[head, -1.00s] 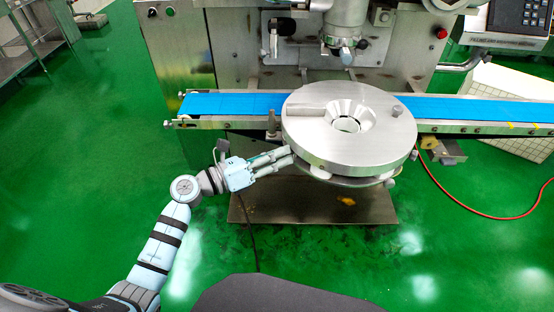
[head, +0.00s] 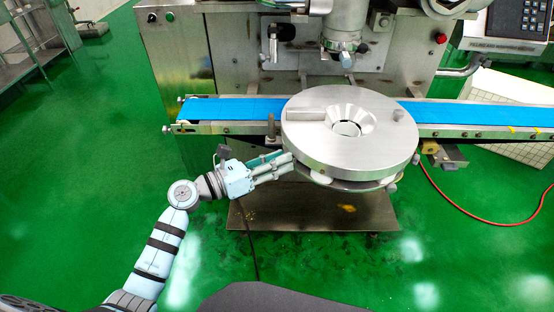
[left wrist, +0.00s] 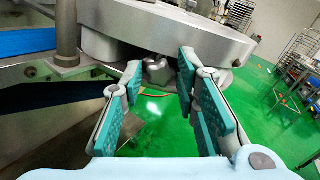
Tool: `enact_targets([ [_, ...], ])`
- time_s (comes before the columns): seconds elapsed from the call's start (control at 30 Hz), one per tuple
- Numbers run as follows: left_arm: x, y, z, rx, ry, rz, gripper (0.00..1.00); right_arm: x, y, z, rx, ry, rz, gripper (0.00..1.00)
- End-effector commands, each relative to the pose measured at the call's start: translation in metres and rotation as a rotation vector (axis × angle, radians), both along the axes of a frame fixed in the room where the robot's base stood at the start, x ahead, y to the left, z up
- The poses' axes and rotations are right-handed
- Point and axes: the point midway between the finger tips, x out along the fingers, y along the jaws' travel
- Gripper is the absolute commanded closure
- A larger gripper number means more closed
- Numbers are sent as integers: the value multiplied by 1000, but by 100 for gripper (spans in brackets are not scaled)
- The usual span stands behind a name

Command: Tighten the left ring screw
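A round metal disc assembly (head: 350,160) with a funnel opening in its top stands in front of the machine. A grey lobed screw knob (left wrist: 157,71) sits under the disc's rim in the left wrist view. My left gripper (head: 291,162) reaches to the disc's left front edge in the head view. In the left wrist view my left gripper (left wrist: 159,73) is open, with one teal-padded finger on each side of the knob. Gaps show between knob and fingers, so I see no firm contact. The knob is hidden in the head view. My right gripper is not in view.
A blue conveyor belt (head: 235,109) runs behind the disc. A metal post (left wrist: 66,35) stands left of the fingers in the left wrist view. A metal floor plate (head: 300,212) lies below, and a red hose (head: 447,198) lies at right.

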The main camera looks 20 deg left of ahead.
Motion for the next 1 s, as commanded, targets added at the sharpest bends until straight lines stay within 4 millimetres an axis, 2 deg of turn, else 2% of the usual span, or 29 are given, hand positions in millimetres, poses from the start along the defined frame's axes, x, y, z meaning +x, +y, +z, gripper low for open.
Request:
enact_targets([
  [0.33,0,1,0,-1,0,0,58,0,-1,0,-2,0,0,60],
  [0.43,-7,7,0,1,1,1,58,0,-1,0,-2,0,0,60],
  [0.8,-72,74,-1,4,6,-1,58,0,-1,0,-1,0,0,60],
  [1.0,-84,86,0,0,0,0,58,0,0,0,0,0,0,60],
])
